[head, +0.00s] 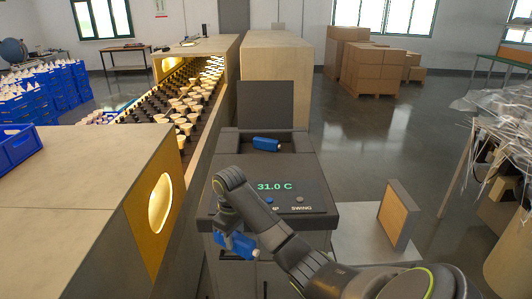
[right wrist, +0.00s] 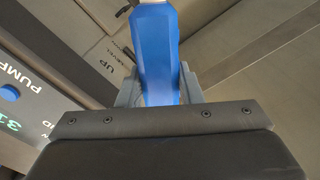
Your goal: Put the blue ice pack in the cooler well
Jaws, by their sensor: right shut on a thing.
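The cooler (head: 268,172) is a dark box in the middle of the head view, with a green 31.0 C readout and an upright lid behind it. Its well (head: 292,138) is open at the back of the top. A blue pack with a pale end (head: 266,144) lies in the well. My right gripper (head: 228,234) is in front of the cooler, pointing down. It is shut on another blue ice pack (head: 240,246); this pack fills the middle of the right wrist view (right wrist: 157,50), between the fingers. My left gripper is not in view.
A conveyor with several white-topped bulbs (head: 190,100) runs to the left of the cooler. A pale cabinet with a round opening (head: 160,205) stands at the near left. A panel (head: 398,215) stands upright to the right. A table with clear wrapping (head: 495,105) is at the far right.

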